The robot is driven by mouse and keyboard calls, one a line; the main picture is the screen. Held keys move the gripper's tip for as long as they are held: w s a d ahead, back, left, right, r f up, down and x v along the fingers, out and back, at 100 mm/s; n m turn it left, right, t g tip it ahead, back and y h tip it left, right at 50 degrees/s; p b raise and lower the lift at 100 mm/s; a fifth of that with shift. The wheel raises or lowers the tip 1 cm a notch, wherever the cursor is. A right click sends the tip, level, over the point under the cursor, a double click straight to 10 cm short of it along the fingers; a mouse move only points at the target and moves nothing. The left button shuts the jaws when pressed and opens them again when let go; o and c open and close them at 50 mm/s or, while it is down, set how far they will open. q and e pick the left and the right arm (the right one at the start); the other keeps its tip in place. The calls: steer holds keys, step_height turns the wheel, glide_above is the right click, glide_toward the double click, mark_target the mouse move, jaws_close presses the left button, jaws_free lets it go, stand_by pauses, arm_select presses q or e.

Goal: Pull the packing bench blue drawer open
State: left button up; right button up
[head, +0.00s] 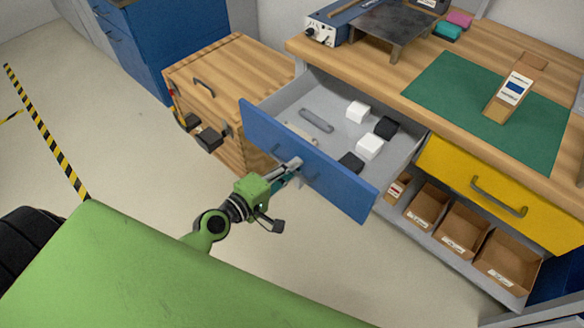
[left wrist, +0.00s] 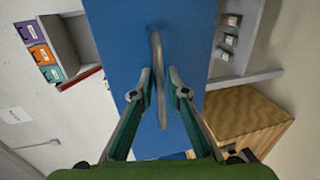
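The blue drawer (head: 300,158) of the packing bench stands pulled well out, with its grey inside showing. Inside it lie white blocks, black blocks and a grey bar-shaped piece. My left gripper (head: 296,164) is at the front of the drawer, at its handle. In the left wrist view, the grey handle (left wrist: 158,60) runs up between the two fingertips of the left gripper (left wrist: 159,82), which are closed in on it from both sides, against the blue drawer front (left wrist: 190,45). The gripper partly hides the handle in the head view. My right gripper is not in view.
A yellow drawer (head: 490,190) sits to the right, above cardboard bins (head: 465,226). A wooden cabinet (head: 225,75) stands close left of the open drawer. The bench top (head: 400,80) holds a green mat (head: 450,95) and a device.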

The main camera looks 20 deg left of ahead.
arm_select(q)
steer(key=v, duration=1.2)
stand_by(0.3)
stand_by(0.4)
steer(key=s+a+f+m+g+y, duration=0.1)
steer(key=s+a+f+m+g, duration=0.15)
steer(key=f, duration=0.85)
steer(key=s+a+f+m+g+y, duration=0.1)
steer(key=s+a+f+m+y, duration=0.15)
steer(key=f, duration=0.75)
steer(key=s+a+f+m+g+y, duration=0.15)
steer(key=s+a+f+m, duration=0.25)
steer(key=f, duration=0.7)
steer(key=s+d+f+m+g, duration=0.3)
steer(key=s+d+f+g, duration=0.1)
steer(key=s+f, duration=0.4)
steer(key=s+d+f+m+g, duration=0.4)
steer(key=s+f, duration=0.5)
steer(key=s, duration=0.4)
steer(key=shift+s+d+m+g, duration=0.3)
steer(key=shift+s, duration=0.05)
